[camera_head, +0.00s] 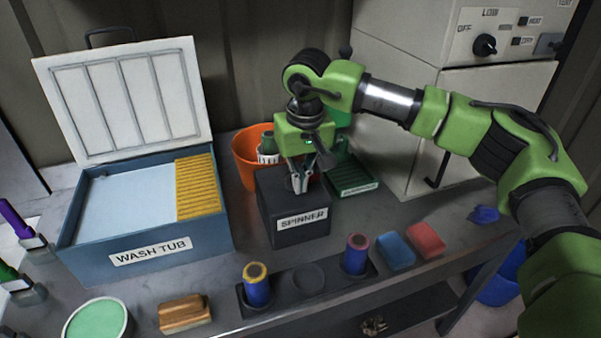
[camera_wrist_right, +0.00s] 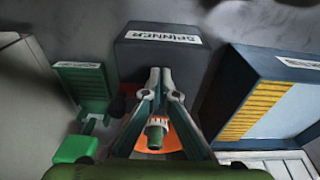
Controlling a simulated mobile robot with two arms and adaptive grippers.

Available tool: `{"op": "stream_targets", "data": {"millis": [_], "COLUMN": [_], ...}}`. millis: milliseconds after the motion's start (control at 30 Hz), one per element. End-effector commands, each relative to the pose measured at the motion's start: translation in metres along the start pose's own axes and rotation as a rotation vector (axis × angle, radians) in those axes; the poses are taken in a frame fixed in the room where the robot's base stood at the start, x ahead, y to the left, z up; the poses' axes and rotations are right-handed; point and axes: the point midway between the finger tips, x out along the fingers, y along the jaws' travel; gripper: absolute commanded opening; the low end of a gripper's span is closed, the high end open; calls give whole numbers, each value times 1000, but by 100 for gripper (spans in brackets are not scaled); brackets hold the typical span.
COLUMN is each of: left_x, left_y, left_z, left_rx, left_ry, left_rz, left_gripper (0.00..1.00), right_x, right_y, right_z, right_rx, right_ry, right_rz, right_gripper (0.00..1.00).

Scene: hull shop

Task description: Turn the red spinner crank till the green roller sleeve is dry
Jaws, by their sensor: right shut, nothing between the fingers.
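The dark box labelled SPINNER (camera_head: 290,230) stands mid-bench and also shows in the wrist view (camera_wrist_right: 165,60). My right gripper (camera_head: 302,187) is over the spinner's top at its back part, fingers pointing down. In the wrist view its fingertips (camera_wrist_right: 160,73) meet, with nothing held between them. A small dark red part (camera_wrist_right: 118,105), possibly the crank, shows beside the spinner, mostly hidden. A green cylinder with a white label (camera_head: 267,148) stands in the orange bucket (camera_head: 243,165); I cannot tell if it is the sleeve. My left gripper is out of view.
The blue wash tub (camera_head: 145,255) has a raised white lid and yellow ribbed insert. A rack (camera_head: 285,310) holds two blue rollers (camera_head: 256,285) (camera_head: 355,255) around an empty round slot. A green labelled tray (camera_head: 355,178) is right of the spinner. Blue and red sponges (camera_head: 396,250) (camera_head: 426,240) lie in front.

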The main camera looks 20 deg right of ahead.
Motion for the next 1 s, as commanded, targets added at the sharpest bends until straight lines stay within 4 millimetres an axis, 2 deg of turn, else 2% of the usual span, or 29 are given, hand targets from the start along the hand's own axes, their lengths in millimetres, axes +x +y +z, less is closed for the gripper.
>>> {"op": "stream_targets", "data": {"millis": [867, 1000], "left_x": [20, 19], "left_y": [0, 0], "left_z": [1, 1], "left_rx": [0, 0], "left_ry": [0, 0], "left_rz": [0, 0], "left_gripper": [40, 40], "right_x": [27, 26], "right_y": [0, 0], "right_z": [4, 4], "right_rx": [0, 0], "right_ry": [0, 1], "right_rz": [0, 0], "right_gripper": [0, 0]}}
